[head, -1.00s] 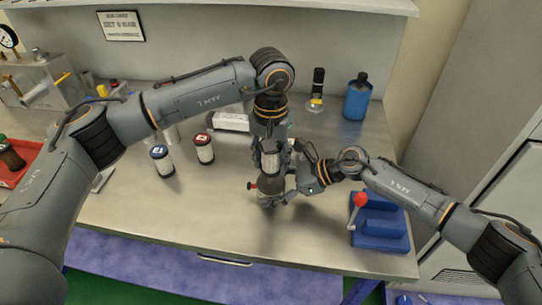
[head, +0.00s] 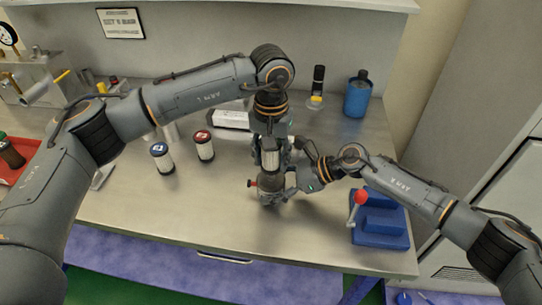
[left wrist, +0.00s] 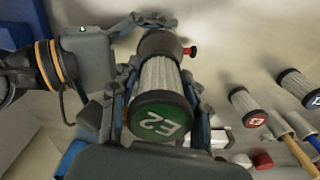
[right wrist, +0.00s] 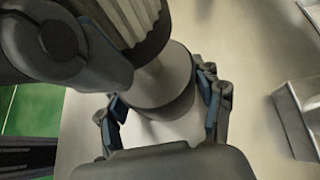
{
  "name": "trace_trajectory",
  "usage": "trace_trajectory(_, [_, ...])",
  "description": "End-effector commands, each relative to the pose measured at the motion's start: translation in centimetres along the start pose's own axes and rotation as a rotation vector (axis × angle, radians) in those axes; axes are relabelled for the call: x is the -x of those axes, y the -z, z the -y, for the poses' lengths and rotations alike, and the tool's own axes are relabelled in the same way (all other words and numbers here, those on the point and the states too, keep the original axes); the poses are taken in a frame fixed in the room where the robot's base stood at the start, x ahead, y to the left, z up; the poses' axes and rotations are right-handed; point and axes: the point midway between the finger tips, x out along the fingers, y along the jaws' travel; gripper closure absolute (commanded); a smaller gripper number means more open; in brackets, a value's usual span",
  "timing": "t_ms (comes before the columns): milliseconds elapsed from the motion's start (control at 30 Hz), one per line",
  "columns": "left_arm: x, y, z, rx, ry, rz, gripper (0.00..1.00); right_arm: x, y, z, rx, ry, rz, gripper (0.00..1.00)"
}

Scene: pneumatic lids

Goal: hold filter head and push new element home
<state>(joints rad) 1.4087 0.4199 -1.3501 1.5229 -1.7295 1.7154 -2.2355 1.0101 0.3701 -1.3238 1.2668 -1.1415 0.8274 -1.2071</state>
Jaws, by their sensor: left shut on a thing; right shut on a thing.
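The new element (head: 270,160) is a white pleated cylinder, upright. Its green cap marked E2 (left wrist: 160,118) shows in the left wrist view. My left gripper (head: 270,146) points down from above and is shut on the element; its fingers (left wrist: 160,102) lie on both sides. The dark grey filter head (head: 270,193) stands on the bench below, with a red knob at its side. The element's lower end meets its top; how deep it sits is hidden. My right gripper (head: 290,184) is shut on the filter head from the right; its fingers also show in the right wrist view (right wrist: 162,92).
Two other pleated elements, one blue-capped (head: 162,160) and one red-capped (head: 204,147), stand left of the grippers. A blue fixture with a red-knobbed lever (head: 380,222) is at the right. A blue bottle (head: 357,97) stands behind. The bench front is clear.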

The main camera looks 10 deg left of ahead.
Motion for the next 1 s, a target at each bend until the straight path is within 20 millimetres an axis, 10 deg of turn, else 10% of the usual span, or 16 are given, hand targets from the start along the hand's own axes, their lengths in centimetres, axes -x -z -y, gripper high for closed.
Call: trace_trajectory(1000, [-1.6, 0.0, 0.0, 0.0, 0.0, 0.001, 0.85, -0.3, 0.7, -0.4, -0.005, -0.01, -0.011, 0.61])
